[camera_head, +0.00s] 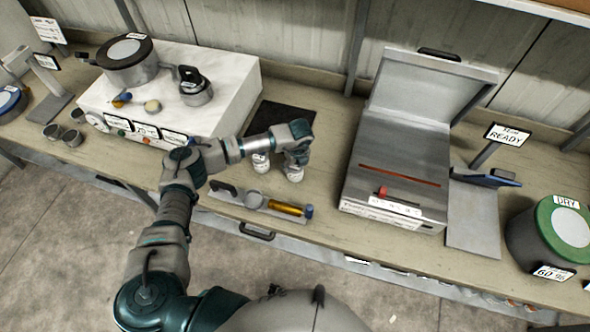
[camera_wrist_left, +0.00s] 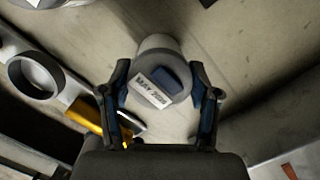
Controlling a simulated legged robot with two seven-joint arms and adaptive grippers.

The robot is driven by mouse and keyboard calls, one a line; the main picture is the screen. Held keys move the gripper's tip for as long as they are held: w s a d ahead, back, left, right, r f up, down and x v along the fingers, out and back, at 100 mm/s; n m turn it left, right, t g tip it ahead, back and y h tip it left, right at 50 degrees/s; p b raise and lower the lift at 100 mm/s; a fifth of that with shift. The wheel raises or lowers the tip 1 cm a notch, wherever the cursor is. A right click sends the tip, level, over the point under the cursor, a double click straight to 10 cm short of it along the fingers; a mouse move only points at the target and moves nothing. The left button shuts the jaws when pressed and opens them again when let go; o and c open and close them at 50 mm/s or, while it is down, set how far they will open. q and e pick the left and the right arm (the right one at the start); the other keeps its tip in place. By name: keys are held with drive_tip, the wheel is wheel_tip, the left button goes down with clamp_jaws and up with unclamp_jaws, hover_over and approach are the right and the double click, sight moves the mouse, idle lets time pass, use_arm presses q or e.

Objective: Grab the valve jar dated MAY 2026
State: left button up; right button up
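The valve jar labelled MAY 2026 (camera_wrist_left: 172,92) is a pale round jar with a grey top and a dark blue block on it. In the wrist view it sits between the two fingers of my left gripper (camera_wrist_left: 160,98), with a gap on each side. The fingers are apart. In the head view my left gripper (camera_head: 298,152) is above a white jar (camera_head: 294,173) on the bench and partly hides it. A second white jar (camera_head: 261,163) stands just left of it; its label is too small to read. My right gripper does not show.
A grey holder (camera_head: 228,199) with a ring and a yellow cylinder (camera_head: 285,208) lies at the front edge. An open-lidded grey machine (camera_head: 400,165) stands right. A white unit with pots (camera_head: 225,85) stands left. A dark mat (camera_head: 283,118) lies behind the jars.

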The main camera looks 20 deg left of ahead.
use_arm(q)
drive_tip(key=c, duration=0.3)
drive_tip(key=shift+c, duration=0.2)
